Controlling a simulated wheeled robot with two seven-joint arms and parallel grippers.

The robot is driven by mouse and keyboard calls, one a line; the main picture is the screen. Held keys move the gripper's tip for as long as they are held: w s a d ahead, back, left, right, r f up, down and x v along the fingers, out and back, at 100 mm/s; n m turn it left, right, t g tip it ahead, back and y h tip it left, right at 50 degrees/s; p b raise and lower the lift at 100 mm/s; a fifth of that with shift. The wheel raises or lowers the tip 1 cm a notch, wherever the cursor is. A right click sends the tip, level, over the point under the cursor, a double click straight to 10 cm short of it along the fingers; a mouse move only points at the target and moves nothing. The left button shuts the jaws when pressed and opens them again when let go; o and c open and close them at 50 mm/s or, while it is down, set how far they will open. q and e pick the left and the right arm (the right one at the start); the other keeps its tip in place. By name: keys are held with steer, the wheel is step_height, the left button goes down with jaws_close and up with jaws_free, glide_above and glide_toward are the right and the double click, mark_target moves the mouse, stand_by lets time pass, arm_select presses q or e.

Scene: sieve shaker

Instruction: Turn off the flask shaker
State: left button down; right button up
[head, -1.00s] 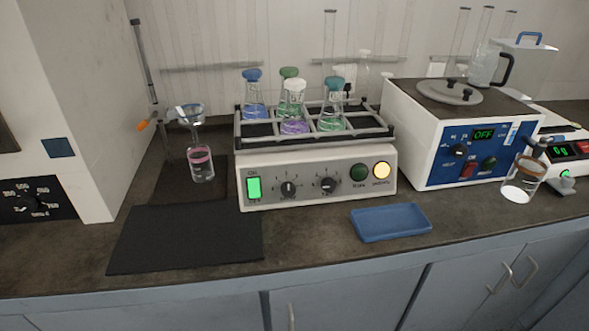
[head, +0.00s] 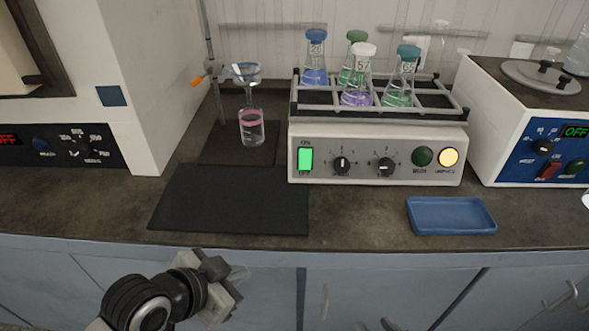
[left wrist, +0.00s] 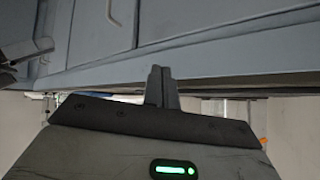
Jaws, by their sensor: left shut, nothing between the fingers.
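The flask shaker (head: 376,155) stands on the bench in the head view, carrying several stoppered flasks in its rack. Its rocker switch (head: 305,158), at the left of the front panel, glows green between the ON and OFF labels. Two black knobs, a dark green RUN button (head: 422,157) and a lit yellow lamp (head: 448,157) sit to the right. My left gripper (head: 232,280) is in front of the cabinets, below the bench edge, well apart from the shaker. Its fingers are together and empty in the left wrist view (left wrist: 161,88). A small grey part, apparently my right gripper (head: 390,325), shows at the bottom edge.
A black mat (head: 232,200) and a blue tray (head: 451,216) lie along the bench front. A stand holds a funnel above a vessel with pink liquid (head: 252,127). A blue-panelled device (head: 545,150) stands right of the shaker.

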arm_select(q)
steer(key=w+d+r+m+h, duration=0.2)
steer(key=w+r+m+h, duration=0.2)
steer(key=w+r+m, duration=0.7)
step_height(320, 180, up, 4)
steer(key=shift+w+r+m+g+h, duration=0.2)
steer(key=shift+w+m+g+h, duration=0.1)
steer(key=shift+m, duration=0.8)
steer(key=shift+d, duration=0.2)
glide_toward(309, 165)
steer(key=x, duration=0.5)
steer(key=shift+s+d+r, duration=0.2)
steer(key=shift+s+d, duration=0.1)
steer(key=shift+d, duration=0.05)
steer(key=shift+w+f, duration=0.35)
steer(key=shift+w, duration=0.05)
